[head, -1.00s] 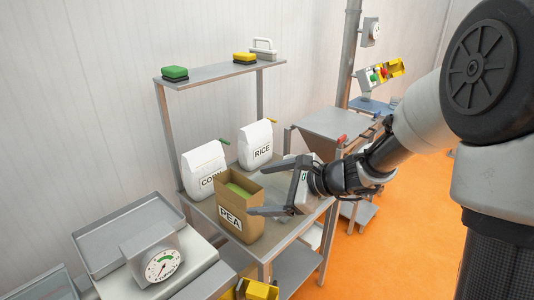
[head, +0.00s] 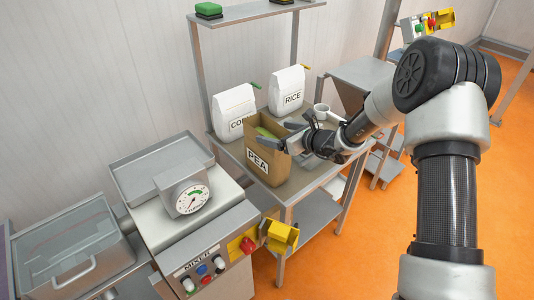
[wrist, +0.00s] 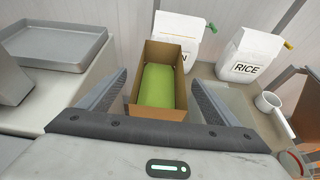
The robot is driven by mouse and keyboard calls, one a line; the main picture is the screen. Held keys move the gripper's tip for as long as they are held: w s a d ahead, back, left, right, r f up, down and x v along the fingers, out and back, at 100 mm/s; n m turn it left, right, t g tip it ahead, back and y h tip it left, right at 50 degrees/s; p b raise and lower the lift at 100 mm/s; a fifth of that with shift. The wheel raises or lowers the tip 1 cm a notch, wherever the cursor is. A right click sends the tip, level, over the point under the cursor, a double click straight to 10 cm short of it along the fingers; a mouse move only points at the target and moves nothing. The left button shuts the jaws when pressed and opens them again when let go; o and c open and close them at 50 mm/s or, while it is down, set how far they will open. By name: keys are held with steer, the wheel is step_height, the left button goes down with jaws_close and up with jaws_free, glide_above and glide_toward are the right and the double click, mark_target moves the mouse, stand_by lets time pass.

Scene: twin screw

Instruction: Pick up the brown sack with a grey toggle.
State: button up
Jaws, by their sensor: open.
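The brown sack (head: 272,160), marked PEA, stands upright and open-topped on the metal table, with green contents inside. It also shows in the wrist view (wrist: 174,113), directly ahead between my fingers. I see no grey toggle on it. My gripper (head: 284,140) is open at the sack's right side in the head view. In the wrist view my gripper (wrist: 158,80) has one finger on each side of the sack; I cannot tell whether they touch it. The lower part of the sack is hidden in the wrist view.
White sacks marked CORN (head: 233,108) and RICE (head: 286,88) stand close behind. A white mug (head: 321,111) is on the table (head: 312,172) beyond my gripper. A dial scale (head: 189,197) and a mixer panel (head: 205,270) are at left. A shelf (head: 255,13) hangs above.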

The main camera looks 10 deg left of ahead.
mark_target(267, 128)
steer(key=shift+p+x, duration=0.6)
steer(key=shift+x, duration=2.35)
steer(key=shift+r, duration=0.2)
steer(key=c, duration=1)
steer(key=shift+w+r, duration=0.2)
steer(key=shift+c, duration=1.2)
steer(key=shift+r, duration=0.15)
